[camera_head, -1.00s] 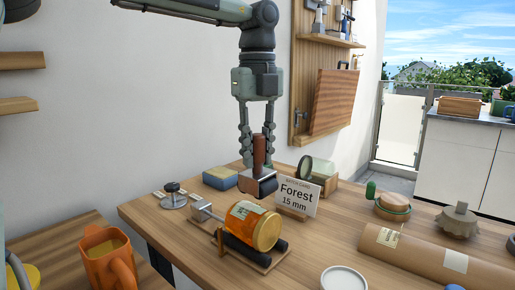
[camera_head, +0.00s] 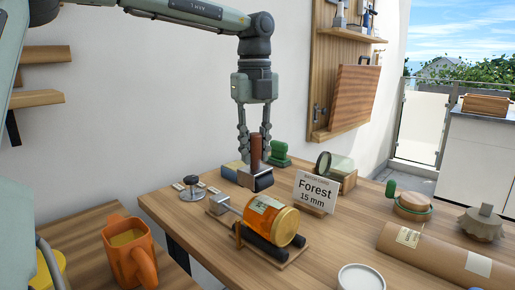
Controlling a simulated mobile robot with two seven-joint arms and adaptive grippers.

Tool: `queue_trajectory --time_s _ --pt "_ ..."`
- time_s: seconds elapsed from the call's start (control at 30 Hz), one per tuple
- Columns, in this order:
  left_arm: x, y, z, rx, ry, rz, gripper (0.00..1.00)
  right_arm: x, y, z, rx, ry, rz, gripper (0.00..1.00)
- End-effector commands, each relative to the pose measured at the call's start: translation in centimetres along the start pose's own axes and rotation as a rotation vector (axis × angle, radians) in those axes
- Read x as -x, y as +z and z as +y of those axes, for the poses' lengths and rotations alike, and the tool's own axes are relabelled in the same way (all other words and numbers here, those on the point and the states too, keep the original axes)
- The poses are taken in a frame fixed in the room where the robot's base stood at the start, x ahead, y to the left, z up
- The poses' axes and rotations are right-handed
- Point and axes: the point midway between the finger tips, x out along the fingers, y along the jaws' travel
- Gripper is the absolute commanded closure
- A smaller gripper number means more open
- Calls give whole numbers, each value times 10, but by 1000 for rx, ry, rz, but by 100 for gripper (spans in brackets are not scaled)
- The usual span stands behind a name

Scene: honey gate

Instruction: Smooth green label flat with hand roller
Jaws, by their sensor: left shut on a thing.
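My left gripper (camera_head: 255,145) is shut on the hand roller's brown handle (camera_head: 256,150) and holds it upright. The roller's dark head (camera_head: 262,181) hangs behind the honey jar, apart from it in the picture. The amber honey jar (camera_head: 285,226) lies on its side on a wooden cradle with dark rollers (camera_head: 265,248), its gold lid facing right and toward me. A pale label with green print (camera_head: 266,204) is on the jar's upper side. I cannot tell whether it lies flat. My right gripper is not in view.
A "Forest 15 mm" card (camera_head: 314,190) stands right of the roller. A blue block (camera_head: 232,171) sits behind it, with a green-handled thing (camera_head: 278,153) farther back.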

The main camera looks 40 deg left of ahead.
Motion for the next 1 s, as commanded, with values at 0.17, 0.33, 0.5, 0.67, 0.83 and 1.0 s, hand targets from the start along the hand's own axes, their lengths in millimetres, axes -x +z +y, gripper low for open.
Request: queue_trajectory --time_s 0.17,0.33,0.5,0.67,0.83,1.0 --pt "0 0 0 0 -1 0 100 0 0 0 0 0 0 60" --pt "-12 0 0 0 1 0 100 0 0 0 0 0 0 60" --pt "-15 0 0 0 -2 -1 100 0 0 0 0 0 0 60" --pt "-16 0 0 0 -1 -1 100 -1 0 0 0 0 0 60" --pt "-19 0 0 0 -1 -1 100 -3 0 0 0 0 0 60" --pt "-19 0 0 0 0 0 100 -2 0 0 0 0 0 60"
